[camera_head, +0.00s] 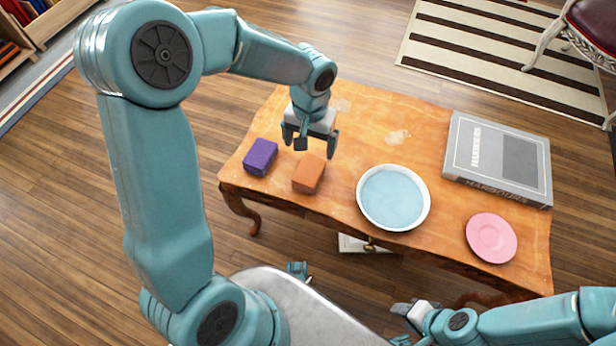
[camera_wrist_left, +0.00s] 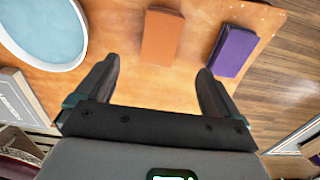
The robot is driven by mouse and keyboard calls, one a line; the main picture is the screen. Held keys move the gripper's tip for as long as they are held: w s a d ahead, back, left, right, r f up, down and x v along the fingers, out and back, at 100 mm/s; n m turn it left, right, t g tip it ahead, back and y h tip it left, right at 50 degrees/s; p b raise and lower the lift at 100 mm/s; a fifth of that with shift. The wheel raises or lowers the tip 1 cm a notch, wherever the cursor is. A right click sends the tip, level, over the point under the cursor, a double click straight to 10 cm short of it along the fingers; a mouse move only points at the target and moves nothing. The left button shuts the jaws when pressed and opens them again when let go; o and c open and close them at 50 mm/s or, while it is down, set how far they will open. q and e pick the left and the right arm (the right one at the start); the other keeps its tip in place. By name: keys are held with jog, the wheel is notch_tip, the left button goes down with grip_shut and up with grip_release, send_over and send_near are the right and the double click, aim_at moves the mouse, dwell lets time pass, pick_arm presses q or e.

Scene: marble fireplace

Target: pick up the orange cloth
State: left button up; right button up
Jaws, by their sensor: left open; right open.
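The orange cloth (camera_head: 308,174) is a small folded block lying on the wooden table, between a purple block and a white basin. My left gripper (camera_head: 310,146) is above the table just behind the cloth, open and empty. In the left wrist view the cloth (camera_wrist_left: 162,37) lies ahead of the open fingers of my left gripper (camera_wrist_left: 158,88), roughly centred between them and apart from them. My right gripper (camera_head: 405,322) is low at the bottom of the head view, in front of the table, away from the cloth; its fingers are small there.
A purple folded cloth (camera_head: 260,157) lies left of the orange one; it also shows in the wrist view (camera_wrist_left: 232,51). Right of it stand a white basin of blue water (camera_head: 361,208), a pink plate (camera_head: 492,238) and a grey book (camera_head: 470,165). Bare table (camera_head: 375,115) lies behind.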

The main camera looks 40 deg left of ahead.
pick_arm(q)
jog(key=b, duration=0.2)
send_over(309, 170)
notch_tip(309, 170, down, 7)
jog(key=shift+w+d+r, duration=0.1)
notch_tip(309, 170, down, 5)
jog(key=shift+f+b, duration=0.15)
jog(key=shift+b, duration=0.9)
jog(key=c, duration=1)
